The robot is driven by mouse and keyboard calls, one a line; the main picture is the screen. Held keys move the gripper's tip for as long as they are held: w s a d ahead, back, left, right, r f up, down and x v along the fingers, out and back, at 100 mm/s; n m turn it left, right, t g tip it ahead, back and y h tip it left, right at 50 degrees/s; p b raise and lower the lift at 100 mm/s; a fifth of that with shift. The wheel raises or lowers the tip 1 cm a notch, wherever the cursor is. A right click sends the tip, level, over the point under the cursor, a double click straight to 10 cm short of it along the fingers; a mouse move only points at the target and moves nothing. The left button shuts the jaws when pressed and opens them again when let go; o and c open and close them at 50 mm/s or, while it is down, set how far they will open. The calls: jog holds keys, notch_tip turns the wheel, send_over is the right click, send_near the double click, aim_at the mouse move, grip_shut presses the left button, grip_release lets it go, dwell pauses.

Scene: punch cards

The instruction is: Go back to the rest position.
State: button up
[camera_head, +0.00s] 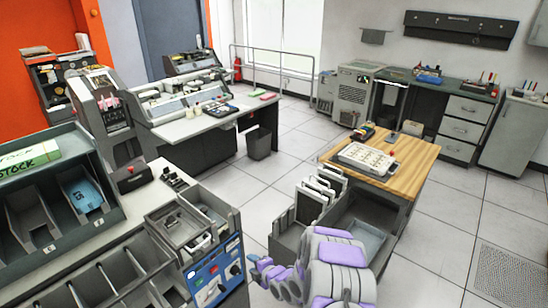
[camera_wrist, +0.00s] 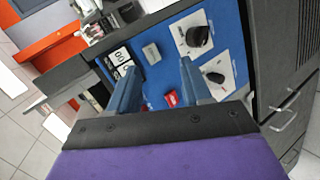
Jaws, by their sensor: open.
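My gripper (camera_wrist: 157,82) is open, with its two blue-grey fingers well apart and nothing between them in the wrist view. Beyond the fingers is a blue control panel (camera_wrist: 150,72) with black knobs on white plates, a grey block, a red part and white number dials. In the head view the purple and grey arm is mine, folded low at the bottom centre. My gripper (camera_head: 262,270) shows at its left end, just right of the blue panel (camera_head: 208,285) on the machine's front. A gap to the panel is visible, but its size is unclear.
A card rack (camera_head: 45,215) with blue cards (camera_head: 82,195) fills the left. A wooden-topped cart (camera_head: 418,155) with a white keypad tray (camera_head: 367,160) stands beyond my arm. Grey bins (camera_head: 288,240) stand close behind my arm. Tiled floor (camera_head: 430,240) is clear at right.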

jog(key=s+d+r+m+g+h, duration=0.25)
jog(key=s+d+r+m, duration=0.4)
jog(key=r, duration=0.45)
jog(key=s+d+r+m+g+h, duration=0.2)
jog(key=s+d+r+m+h, duration=0.35)
jog(key=r, duration=0.55)
jog(key=s+d+r+m+g, duration=0.2)
jog(key=s+d+r+m, duration=0.1)
jog(key=s, duration=0.9)
jog(key=s+d+r+m+g, duration=0.2)
jog(key=s+d+r+m, duration=0.1)
jog(key=s, duration=0.9)
jog(key=s+d+r+m+g, duration=0.3)
jog(key=s+r+m, duration=0.2)
jog(key=s, duration=0.7)
jog(key=shift+d+r+m, duration=0.25)
jog(key=shift+r+m, duration=0.1)
jog(key=shift+m, duration=0.15)
